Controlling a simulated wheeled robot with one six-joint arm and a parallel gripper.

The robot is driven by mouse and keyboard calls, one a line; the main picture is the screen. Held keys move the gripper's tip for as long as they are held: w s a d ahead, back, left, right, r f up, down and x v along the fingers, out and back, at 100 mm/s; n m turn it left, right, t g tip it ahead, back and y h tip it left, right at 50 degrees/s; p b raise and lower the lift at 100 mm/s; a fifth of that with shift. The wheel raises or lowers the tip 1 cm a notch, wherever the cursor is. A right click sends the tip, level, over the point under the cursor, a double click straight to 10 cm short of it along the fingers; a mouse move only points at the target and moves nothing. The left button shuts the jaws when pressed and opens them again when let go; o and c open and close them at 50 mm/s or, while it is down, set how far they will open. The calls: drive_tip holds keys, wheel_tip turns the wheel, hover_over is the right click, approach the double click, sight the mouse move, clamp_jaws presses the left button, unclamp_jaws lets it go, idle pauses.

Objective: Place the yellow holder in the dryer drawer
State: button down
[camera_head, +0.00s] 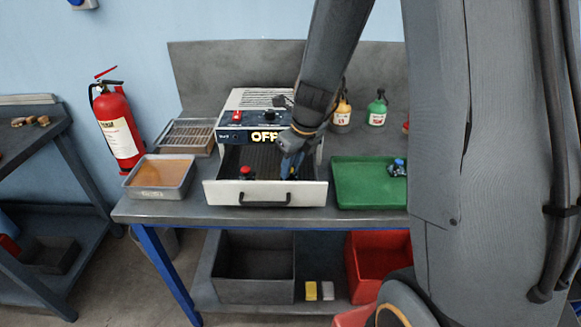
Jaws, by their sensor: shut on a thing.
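The dryer (262,112) stands on the bench, with its wide drawer (222,194) pulled out toward me. My gripper (287,172) points down into the right half of the drawer. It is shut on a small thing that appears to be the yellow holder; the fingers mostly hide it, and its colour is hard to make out. I cannot tell whether it touches the drawer floor. A red-topped holder (246,172) stands in the left half of the drawer.
A green tray (350,186) with a blue-topped holder (397,167) is at right of the drawer. A grey tray (158,194) with an orange-brown inside is at left. Bottles (377,110) stand behind. My arm hides the bench's right end.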

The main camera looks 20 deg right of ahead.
drive_tip(key=shift+f, duration=0.15)
drive_tip(key=c, duration=1.6)
unclamp_jaws()
drive_tip(key=shift+o, duration=0.2)
drive_tip(key=v, duration=1.1)
drive_tip(key=s+f+n, duration=0.2)
drive_tip(key=s+n, duration=0.2)
drive_tip(key=n, duration=0.6)
drive_tip(key=s+a+f+n+h, duration=0.1)
drive_tip(key=s+n, duration=0.4)
drive_tip(key=n, duration=0.5)
drive_tip(key=s+f+n+g+b, duration=0.1)
drive_tip(key=s+f+n, duration=0.2)
drive_tip(key=n, duration=0.7)
drive_tip(key=shift+s+a+n+h, duration=0.3)
drive_tip(key=shift+s, duration=0.5)
